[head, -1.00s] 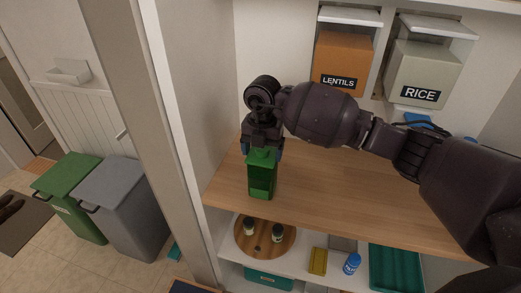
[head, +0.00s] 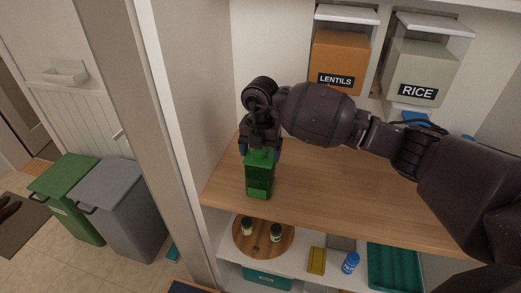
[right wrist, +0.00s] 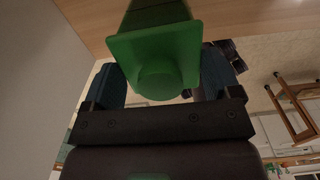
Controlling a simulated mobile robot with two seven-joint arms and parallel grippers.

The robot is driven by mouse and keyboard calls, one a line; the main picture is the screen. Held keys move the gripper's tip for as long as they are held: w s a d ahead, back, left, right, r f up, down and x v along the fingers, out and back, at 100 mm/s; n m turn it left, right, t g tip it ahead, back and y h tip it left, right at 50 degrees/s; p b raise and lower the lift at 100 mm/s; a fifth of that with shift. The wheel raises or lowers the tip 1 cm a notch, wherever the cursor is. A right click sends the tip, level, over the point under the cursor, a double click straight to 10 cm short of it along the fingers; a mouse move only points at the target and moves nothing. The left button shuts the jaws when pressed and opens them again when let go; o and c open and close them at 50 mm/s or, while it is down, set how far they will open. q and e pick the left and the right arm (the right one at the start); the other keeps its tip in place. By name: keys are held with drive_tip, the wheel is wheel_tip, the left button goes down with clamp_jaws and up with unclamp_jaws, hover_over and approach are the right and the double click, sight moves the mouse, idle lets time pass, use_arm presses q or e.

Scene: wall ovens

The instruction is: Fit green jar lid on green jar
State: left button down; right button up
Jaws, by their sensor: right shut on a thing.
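The green jar (head: 259,182) stands upright near the front left of the wooden shelf. The green jar lid (head: 261,158) is at the top of the jar, below my right gripper (head: 260,150). In the right wrist view the lid (right wrist: 155,48) is a square green plate with a round knob, between the two blue-tipped fingers of my right gripper (right wrist: 162,80). The right gripper is shut on the lid. The green jar (right wrist: 152,12) shows just beyond the lid. Whether the lid is fully seated cannot be told. My left gripper is not in view.
The wooden shelf (head: 340,205) is clear right of the jar. A white side wall (head: 195,100) stands close to its left. Lentils (head: 339,60) and rice (head: 420,72) boxes are at the back. A lower shelf holds a round wooden tray (head: 240,240).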

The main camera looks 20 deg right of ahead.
drive_tip(key=o, duration=0.8)
drive_tip(key=shift+c, duration=0.2)
